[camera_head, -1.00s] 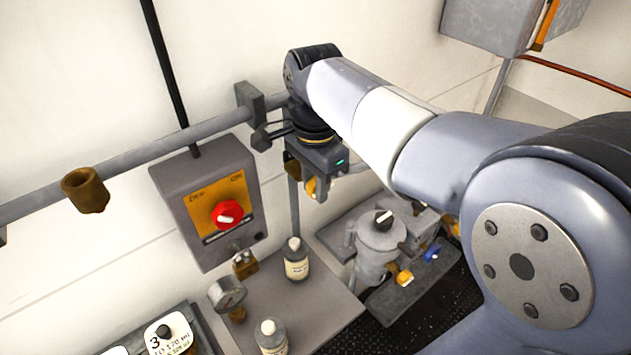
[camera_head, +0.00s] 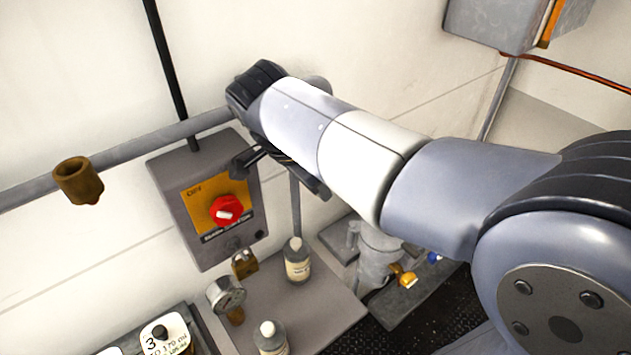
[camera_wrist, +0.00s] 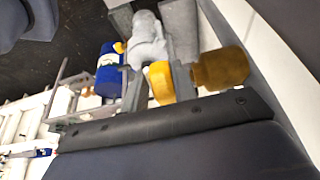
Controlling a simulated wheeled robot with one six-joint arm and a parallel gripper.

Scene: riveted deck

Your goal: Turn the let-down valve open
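A yellow valve handle (camera_wrist: 160,82) shows in the wrist view, beside a grey fitting (camera_wrist: 148,42) and a brass-coloured end piece (camera_wrist: 220,68). No label shows, so I cannot tell whether it is the let-down valve. In the head view, the pipe spot where an orange handle showed earlier is hidden behind my arm. My gripper (camera_head: 250,161) is in front of the wall pipe, at the upper right of the grey switch box. It is mostly hidden by my wrist, and its fingertips do not show clearly. I see nothing held.
The switch box (camera_head: 173,208) has a red knob (camera_head: 226,211). Below are a brass padlock (camera_head: 244,263), a gauge (camera_head: 226,294) and two bottles (camera_head: 297,262) (camera_head: 270,338). A brass cup (camera_head: 78,180) hangs left.

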